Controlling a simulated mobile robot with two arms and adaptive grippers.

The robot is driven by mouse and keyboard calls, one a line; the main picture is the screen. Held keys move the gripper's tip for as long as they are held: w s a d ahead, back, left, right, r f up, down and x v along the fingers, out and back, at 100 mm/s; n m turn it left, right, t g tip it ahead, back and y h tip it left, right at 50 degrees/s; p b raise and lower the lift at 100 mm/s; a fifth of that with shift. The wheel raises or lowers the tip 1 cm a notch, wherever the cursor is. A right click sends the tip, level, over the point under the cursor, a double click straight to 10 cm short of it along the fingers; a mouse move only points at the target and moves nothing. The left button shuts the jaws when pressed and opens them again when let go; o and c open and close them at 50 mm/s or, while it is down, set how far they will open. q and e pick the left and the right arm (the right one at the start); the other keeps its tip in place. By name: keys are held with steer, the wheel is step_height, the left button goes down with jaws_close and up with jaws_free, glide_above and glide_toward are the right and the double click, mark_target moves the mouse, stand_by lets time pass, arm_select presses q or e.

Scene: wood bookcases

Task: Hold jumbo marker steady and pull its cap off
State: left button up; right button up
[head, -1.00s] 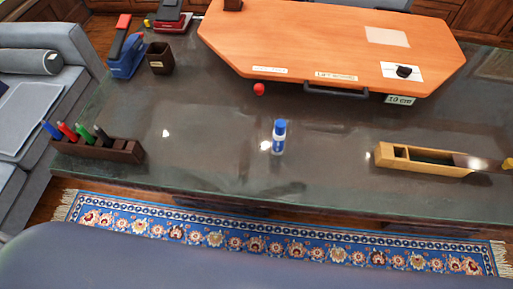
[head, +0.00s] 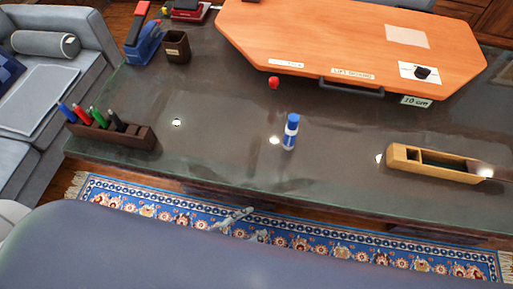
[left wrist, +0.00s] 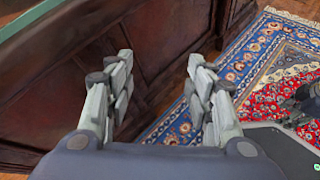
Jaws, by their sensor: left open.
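The jumbo marker (head: 290,132) stands upright on the dark desk in the head view, with a blue cap on top and a white and blue body. My left gripper (head: 238,219) shows small and grey in front of the desk's near edge, over the rug, well apart from the marker. In the left wrist view my left gripper (left wrist: 160,92) has its two fingers spread with nothing between them. The marker does not show in that view. My right gripper is not in view.
A dark holder (head: 132,138) with several coloured pens stands at the desk's left. A wooden box (head: 436,174) lies at the right. An orange board (head: 330,32) and a small red ball (head: 273,82) are behind. The desk around the marker is clear.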

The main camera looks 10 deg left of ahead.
arm_select(q)
step_height(320, 180, up, 11)
steer(key=d+n+t+h, duration=0.2)
steer(key=d+n, duration=0.1)
steer(key=n, duration=0.2)
steer(key=m+t+h, duration=0.1)
steer(key=m+t, duration=0.1)
glide_toward(289, 127)
steer(key=x, duration=1.1)
steer(key=shift+w+d+f, duration=0.1)
steer(key=shift+w+d, duration=0.05)
steer(key=shift+w, duration=0.1)
steer(key=shift+c, duration=0.3)
steer(key=c, duration=1.1)
steer(key=o, duration=1.1)
